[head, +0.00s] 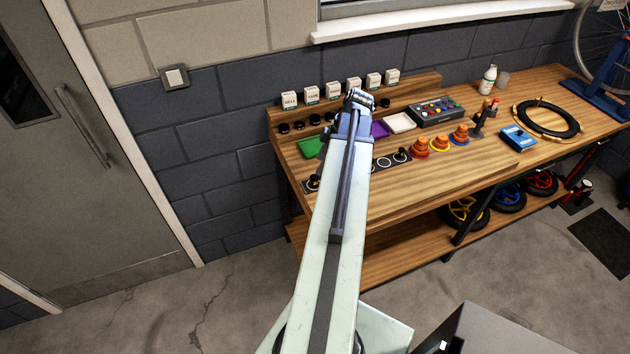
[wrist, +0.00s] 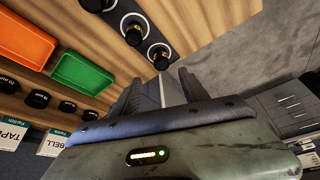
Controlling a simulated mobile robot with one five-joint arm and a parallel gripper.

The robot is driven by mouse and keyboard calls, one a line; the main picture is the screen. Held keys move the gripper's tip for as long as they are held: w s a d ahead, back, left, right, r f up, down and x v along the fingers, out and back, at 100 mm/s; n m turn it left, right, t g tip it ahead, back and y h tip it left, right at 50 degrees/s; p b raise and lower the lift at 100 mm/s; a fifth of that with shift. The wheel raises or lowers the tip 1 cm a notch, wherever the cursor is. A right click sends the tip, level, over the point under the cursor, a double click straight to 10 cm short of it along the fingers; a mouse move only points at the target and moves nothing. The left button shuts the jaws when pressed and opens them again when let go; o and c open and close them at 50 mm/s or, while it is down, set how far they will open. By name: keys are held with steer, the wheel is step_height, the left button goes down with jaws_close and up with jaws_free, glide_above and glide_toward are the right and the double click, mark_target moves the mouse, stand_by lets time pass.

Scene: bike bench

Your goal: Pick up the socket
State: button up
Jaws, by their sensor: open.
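Another socket (wrist: 133,30) stands further up the strip, and one more is cut by the top edge. In the head view a small dark socket-like piece (head: 313,181) shows left of my arm on the bench, and the strip's right end (head: 384,163) shows right of it. My arm hides the middle and my gripper there.
A green tray (wrist: 82,76) and an orange tray (wrist: 24,37) lie left of the strip. Black knobs (wrist: 38,98) and labelled boxes (wrist: 60,143) line the back. Orange cones (head: 420,148) and a button panel (head: 436,111) stand to the right.

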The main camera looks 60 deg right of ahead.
mark_target(315, 177)
steer(key=shift+b+x, duration=1.4)
steer(key=shift+x, duration=0.1)
steer(key=shift+s+r, duration=0.1)
steer(key=b+x, duration=0.3)
steer(key=s+b+x, duration=0.1)
steer(key=shift+w+a+f, duration=0.1)
steer(key=shift+w+f, duration=0.1)
steer(key=shift+f, duration=0.3)
steer(key=shift+w+f+b, duration=0.15)
steer(key=shift+f+b, duration=0.1)
steer(key=shift+b, duration=0.25)
steer(key=shift+r, duration=0.2)
jaws_close()
